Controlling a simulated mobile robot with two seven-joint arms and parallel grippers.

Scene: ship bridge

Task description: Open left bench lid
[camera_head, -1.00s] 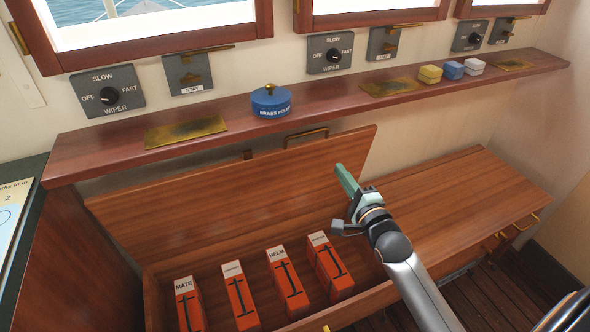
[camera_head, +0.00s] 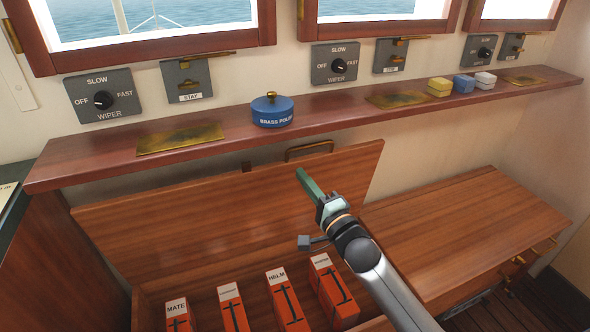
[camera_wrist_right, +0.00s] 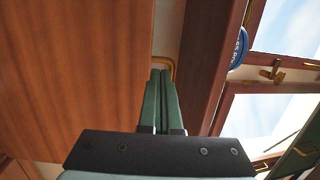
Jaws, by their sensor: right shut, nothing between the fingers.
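The left bench lid (camera_head: 220,205) stands raised and tilted back toward the wall under the shelf, with the bench open below it. A brass handle (camera_head: 309,150) is at its upper edge; it also shows in the right wrist view (camera_wrist_right: 168,68). My right gripper (camera_head: 303,174) is shut and empty, in front of the lid's upper right part, just below the handle. I cannot tell whether it touches the lid. In the right wrist view its green fingers (camera_wrist_right: 158,100) are together beside the lid (camera_wrist_right: 75,75). My left gripper is not in view.
Several orange boxes (camera_head: 283,300) stand inside the open bench. The right bench lid (camera_head: 470,220) is closed. The shelf (camera_head: 340,110) above holds a blue brass polish tin (camera_head: 272,112) and small yellow, blue and white blocks (camera_head: 463,84).

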